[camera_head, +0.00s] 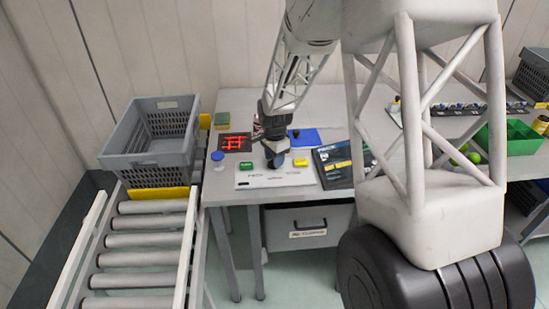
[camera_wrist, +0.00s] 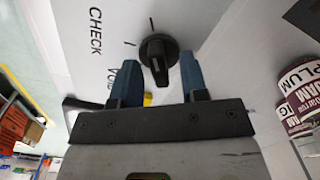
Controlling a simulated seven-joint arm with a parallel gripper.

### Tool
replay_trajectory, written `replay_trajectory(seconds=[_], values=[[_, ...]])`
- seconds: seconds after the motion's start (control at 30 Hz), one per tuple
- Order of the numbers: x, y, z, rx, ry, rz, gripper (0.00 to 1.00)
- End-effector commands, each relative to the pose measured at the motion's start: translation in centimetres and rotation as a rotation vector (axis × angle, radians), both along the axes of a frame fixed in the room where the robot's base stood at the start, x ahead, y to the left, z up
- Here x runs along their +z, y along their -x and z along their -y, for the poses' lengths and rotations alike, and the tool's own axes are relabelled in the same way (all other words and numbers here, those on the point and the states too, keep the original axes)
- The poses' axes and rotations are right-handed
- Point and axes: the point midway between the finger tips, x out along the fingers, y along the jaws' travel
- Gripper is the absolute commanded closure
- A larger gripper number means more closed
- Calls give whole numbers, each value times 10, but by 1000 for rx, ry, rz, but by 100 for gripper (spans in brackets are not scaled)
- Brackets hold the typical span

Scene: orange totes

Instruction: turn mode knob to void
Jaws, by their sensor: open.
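The black mode knob (camera_wrist: 157,48) stands on a white panel (camera_wrist: 215,25) in the wrist view. The word CHECK is printed on the panel, and a second word near the left finger is partly hidden. Small dark tick marks lie beside the knob. My gripper (camera_wrist: 158,60) is open, with one blue finger on each side of the knob; I cannot tell whether either touches it. In the head view my gripper (camera_head: 275,158) is low over the white panel (camera_head: 262,183) on the table, and the knob is hidden there.
A green button (camera_head: 246,165) and a yellow button (camera_head: 300,162) flank my gripper. A dark box (camera_head: 335,168) lies right of the panel, a blue pad (camera_head: 303,138) behind. A grey crate (camera_head: 150,175) sits on the roller conveyor (camera_head: 140,253) at left.

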Motion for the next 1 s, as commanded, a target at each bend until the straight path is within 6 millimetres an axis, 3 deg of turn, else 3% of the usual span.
replay_trajectory(seconds=[0.17, 0.43, 1.0], values=[[0, 0, 0, 0, 0, 0, 61], [0, 0, 0, 0, 0, 0, 100], [1, -1, 0, 107, 0, 1, 100]])
